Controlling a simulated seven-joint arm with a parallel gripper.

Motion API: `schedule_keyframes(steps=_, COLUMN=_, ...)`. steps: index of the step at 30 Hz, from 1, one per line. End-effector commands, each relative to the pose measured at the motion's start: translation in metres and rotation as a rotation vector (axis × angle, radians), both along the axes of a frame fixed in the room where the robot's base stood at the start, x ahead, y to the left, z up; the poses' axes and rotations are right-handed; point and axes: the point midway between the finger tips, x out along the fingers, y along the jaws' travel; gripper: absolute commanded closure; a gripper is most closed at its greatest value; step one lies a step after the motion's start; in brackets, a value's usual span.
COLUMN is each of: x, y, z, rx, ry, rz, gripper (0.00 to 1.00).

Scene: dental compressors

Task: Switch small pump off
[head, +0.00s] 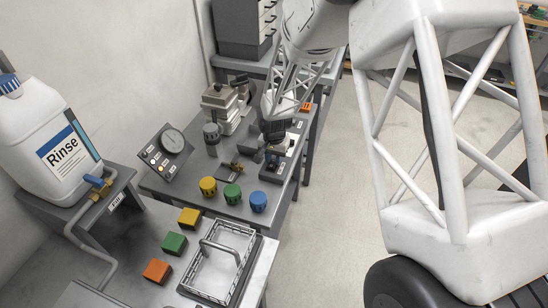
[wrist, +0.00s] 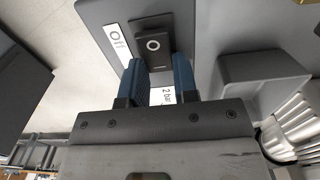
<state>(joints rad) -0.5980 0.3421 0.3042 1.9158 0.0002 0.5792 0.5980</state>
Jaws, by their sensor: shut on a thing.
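In the wrist view, a black rocker switch (wrist: 153,44) with a white ring mark sits on a grey panel beside a white label strip. My gripper (wrist: 158,62) has its two blue fingertips at the lower end of the switch, one on each side, shut on it. The exact contact is partly hidden by the fingers. In the head view, my gripper (head: 272,142) reaches down over the small pump's unit (head: 287,148) at the right side of the grey bench. The arm hides much of that unit.
Yellow (head: 208,186), green (head: 232,193) and blue (head: 258,201) knobs stand in front of the unit. A gauge panel (head: 165,152) is to the left. A wire basket (head: 220,262), colored blocks and a Rinse jug (head: 62,150) are nearer.

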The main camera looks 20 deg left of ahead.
Motion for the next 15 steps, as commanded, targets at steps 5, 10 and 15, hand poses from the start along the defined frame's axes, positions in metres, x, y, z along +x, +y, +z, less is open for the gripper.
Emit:
schedule_keyframes(steps=5, x=-0.0006, y=-0.0006, z=0.0005, rx=-0.001, ry=-0.015, rz=0.0, gripper=0.96)
schedule_keyframes(steps=10, x=-0.002, y=-0.0005, z=0.0016, rx=-0.003, ry=-0.074, rz=0.001, gripper=0.96)
schedule_keyframes(steps=15, x=-0.003, y=-0.0012, z=0.0025, rx=-0.004, ry=-0.144, rz=0.001, gripper=0.96)
